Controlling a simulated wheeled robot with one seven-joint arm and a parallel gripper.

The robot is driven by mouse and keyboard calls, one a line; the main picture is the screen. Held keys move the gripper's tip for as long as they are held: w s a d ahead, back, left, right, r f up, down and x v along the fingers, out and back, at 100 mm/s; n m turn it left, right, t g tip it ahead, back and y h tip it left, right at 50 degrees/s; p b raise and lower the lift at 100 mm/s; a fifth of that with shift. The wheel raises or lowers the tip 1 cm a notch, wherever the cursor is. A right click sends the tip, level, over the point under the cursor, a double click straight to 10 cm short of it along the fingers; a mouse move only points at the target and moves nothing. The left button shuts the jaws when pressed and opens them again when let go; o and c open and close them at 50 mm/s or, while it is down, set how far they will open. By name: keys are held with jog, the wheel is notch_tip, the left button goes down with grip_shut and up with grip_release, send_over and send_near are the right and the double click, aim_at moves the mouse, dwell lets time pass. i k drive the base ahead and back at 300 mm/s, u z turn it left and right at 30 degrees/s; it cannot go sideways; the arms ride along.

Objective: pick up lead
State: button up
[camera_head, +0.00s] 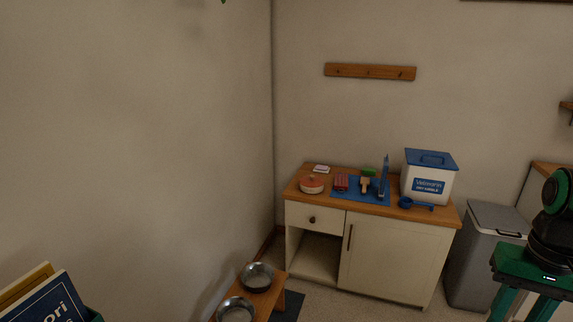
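A small red bundle (341,182) lies at the left side of a blue mat (374,198) on the wooden top of a cream cabinet (385,255). It looks like a folded lead, but it is too small to be sure. A brush with a green top (367,174) and a tall blue tool (384,178) are to its right on the mat. My gripper is not in view; only black and green parts of my own body show at the right edge, well apart from the cabinet.
A red-lidded round pot (312,184) stands left of the mat, with a white-and-blue bin (428,178) and small blue cup (405,202) at right. A grey bin (485,255) stands beside the cabinet. Metal bowls (257,277) sit on a low wooden stand in front.

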aim_at(341, 181)
jog(key=z, duration=0.1)
jog(key=i, duration=1.25)
jog(key=z, duration=0.35)
jog(key=i, duration=1.55)
jog(key=z, duration=0.15)
jog(key=k, duration=0.2)
jog(key=z, duration=0.1)
